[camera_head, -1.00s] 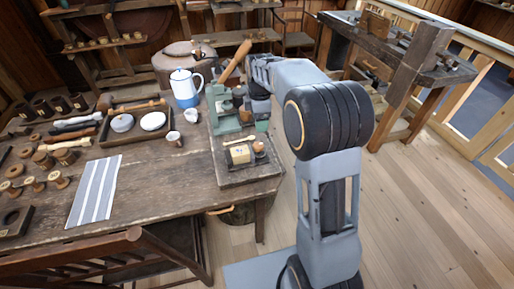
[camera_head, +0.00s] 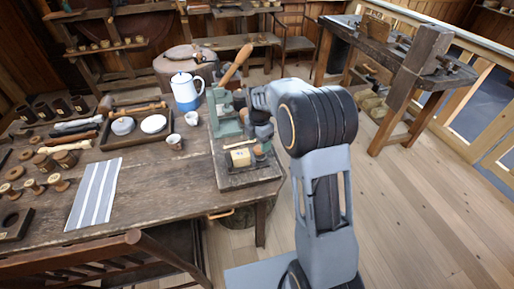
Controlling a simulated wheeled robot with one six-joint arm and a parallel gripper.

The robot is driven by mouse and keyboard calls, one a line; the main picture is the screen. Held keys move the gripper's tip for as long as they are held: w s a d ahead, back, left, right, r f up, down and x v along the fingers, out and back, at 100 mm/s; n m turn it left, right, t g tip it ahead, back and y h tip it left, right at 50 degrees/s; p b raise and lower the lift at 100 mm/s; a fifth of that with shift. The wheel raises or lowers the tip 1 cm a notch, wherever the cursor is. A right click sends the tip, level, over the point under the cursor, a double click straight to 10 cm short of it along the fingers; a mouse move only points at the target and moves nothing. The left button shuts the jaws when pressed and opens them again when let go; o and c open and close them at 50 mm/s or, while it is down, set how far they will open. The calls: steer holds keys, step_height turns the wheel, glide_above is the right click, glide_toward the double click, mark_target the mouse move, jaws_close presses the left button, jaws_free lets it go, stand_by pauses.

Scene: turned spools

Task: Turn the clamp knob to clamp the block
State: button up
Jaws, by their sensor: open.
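A green clamp tool (camera_head: 226,124) stands on a wooden board (camera_head: 245,183) at the table's right end, with a long wooden handle (camera_head: 236,62) rising from it. A pale yellowish block (camera_head: 240,157) sits at the front of the board. A small brown knob (camera_head: 259,152) is just right of the block. My gripper (camera_head: 262,141) is close above the knob, pointing down, open and seemingly empty. The fingers are small and dark, and I cannot tell whether they touch the knob. My wrist hides part of the tool's right side.
A white and blue pot (camera_head: 186,91) and small cups (camera_head: 175,142) stand left of the tool. A tray (camera_head: 136,141) and several spools (camera_head: 34,187) lie farther left. A striped cloth (camera_head: 95,195) lies near the front edge. Open floor (camera_head: 420,220) is at right.

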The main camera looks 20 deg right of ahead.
mark_target(259, 147)
steer(key=shift+f, duration=1.75)
